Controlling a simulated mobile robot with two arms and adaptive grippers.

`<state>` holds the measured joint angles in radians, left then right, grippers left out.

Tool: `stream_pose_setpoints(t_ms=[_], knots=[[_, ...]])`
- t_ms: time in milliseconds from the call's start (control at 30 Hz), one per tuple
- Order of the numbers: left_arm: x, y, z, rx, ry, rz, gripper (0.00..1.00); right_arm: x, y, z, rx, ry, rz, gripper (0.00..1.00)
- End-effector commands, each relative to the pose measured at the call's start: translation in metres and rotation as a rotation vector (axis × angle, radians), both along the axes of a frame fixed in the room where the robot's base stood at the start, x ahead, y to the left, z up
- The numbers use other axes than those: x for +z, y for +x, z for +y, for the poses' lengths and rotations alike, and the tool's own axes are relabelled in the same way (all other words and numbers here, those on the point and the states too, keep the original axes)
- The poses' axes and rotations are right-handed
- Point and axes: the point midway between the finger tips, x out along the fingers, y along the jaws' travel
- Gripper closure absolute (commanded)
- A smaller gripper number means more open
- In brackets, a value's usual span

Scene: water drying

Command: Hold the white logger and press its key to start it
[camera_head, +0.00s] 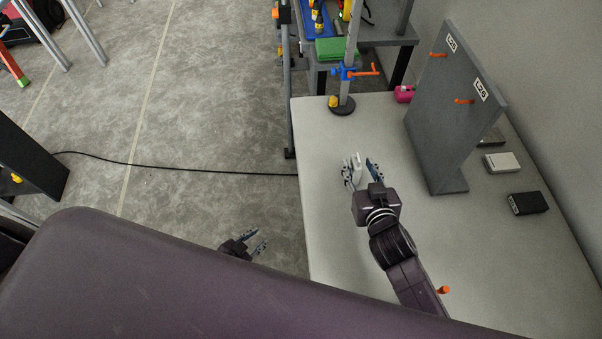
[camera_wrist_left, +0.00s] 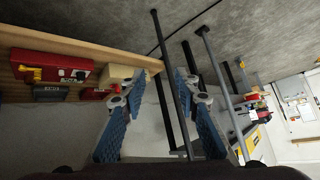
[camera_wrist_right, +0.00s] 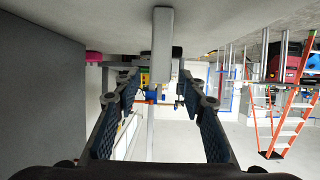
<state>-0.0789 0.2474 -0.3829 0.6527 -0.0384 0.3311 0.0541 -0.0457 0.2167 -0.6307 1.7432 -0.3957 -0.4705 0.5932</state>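A slim white item (camera_head: 358,167), possibly the white logger, is between the fingers of my right gripper (camera_head: 362,171), over the left part of the table. In the right wrist view it appears as a pale bar (camera_wrist_right: 163,45), with a gap to each finger. That gripper is open. A flat white box (camera_head: 502,162) lies on the table at the right; I cannot tell which of the two is the logger. No key is visible on either. My left gripper (camera_head: 257,243) is open and empty over the floor left of the table; its spread fingers show in the left wrist view (camera_wrist_left: 155,98).
A grey upright panel (camera_head: 450,110) with orange pegs stands right of my right gripper. A black box (camera_head: 527,203) lies near the right edge. A pole stand (camera_head: 342,105) and a pink item (camera_head: 404,94) are at the back. The table's (camera_head: 325,235) front left is clear.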

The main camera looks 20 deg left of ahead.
Motion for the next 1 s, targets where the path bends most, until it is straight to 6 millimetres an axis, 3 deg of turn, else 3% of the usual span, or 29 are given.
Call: stream_pose_setpoints(t_ms=[33, 100, 300, 467, 567, 600, 733, 1000], knots=[[0.02, 0.027, 0.0, -0.036, -0.008, -0.075, 0.71, 0.0, 0.0, 0.0, 0.0, 0.0, 0.0, 0.62], [0.048, 0.058, -0.003, -0.086, -0.027, -0.175, 0.71, 0.0, 0.0, 0.0, 0.0, 0.0, 0.0, 0.62], [0.143, 0.129, -0.018, -0.261, -0.093, -0.469, 0.71, 0.0, 0.0, 0.0, 0.0, 0.0, 0.0, 0.62], [0.232, 0.161, -0.033, -0.444, -0.164, -0.707, 0.71, 0.0, 0.0, 0.0, 0.0, 0.0, 0.0, 0.62], [0.286, 0.161, -0.052, -0.602, -0.265, -0.815, 0.71, 0.0, 0.0, 0.0, 0.0, 0.0, 0.0, 0.62], [0.292, 0.154, -0.067, -0.656, -0.33, -0.791, 0.71, 0.0, 0.0, 0.0, 0.0, 0.0, 0.0, 0.62], [0.292, 0.137, -0.094, -0.755, -0.466, -0.675, 0.71, 0.0, 0.0, 0.0, 0.0, 0.0, 0.0, 0.62], [0.289, 0.119, -0.117, -0.845, -0.578, -0.516, 0.71, 0.0, 0.001, 0.0, 0.0, 0.0, 0.0, 0.62]])
